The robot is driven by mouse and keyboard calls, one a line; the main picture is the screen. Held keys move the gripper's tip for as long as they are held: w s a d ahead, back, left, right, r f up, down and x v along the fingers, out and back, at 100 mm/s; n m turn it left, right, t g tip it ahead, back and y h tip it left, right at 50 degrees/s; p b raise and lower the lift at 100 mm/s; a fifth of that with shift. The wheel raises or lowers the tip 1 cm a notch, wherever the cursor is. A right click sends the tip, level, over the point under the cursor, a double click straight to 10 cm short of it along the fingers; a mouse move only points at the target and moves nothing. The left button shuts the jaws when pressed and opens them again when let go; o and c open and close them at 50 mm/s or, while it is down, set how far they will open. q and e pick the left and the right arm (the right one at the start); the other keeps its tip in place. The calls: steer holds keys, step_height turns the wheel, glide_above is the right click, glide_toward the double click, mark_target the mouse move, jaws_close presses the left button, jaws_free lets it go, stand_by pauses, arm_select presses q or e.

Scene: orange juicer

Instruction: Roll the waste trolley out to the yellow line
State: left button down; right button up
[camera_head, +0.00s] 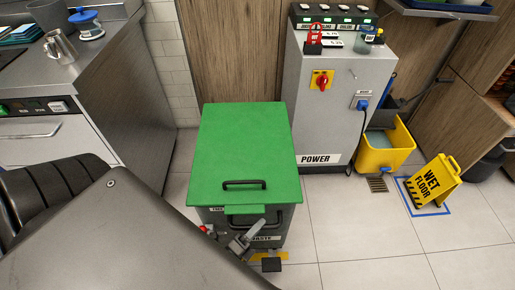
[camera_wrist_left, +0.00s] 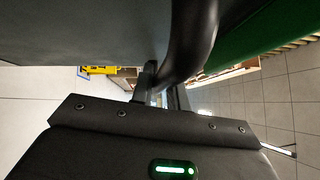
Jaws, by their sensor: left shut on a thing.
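The waste trolley (camera_head: 240,150) stands upright on the tiled floor, with a closed green lid, a dark body and a "WASTE" label on its front. A black handle sits on the lid, and a dark bar handle (camera_head: 270,216) crosses the upper front. My left gripper (camera_head: 246,238) is at the trolley's front, shut on this bar; in the left wrist view the black bar (camera_wrist_left: 192,40) runs between the fingers. A small yellow strip (camera_head: 257,256) shows on the floor by the dark pedal; I cannot tell how far it runs. My right gripper is out of view.
A grey power cabinet (camera_head: 330,105) stands close at the trolley's right. A yellow mop bucket (camera_head: 388,150) and a yellow wet-floor sign (camera_head: 433,184) stand further right. A steel counter (camera_head: 118,85) is at the left. Floor (camera_head: 370,245) at front right is clear.

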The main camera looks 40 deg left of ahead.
arm_select(q)
steer(key=c, duration=1.4)
jaws_free()
steer(key=shift+o, duration=0.2)
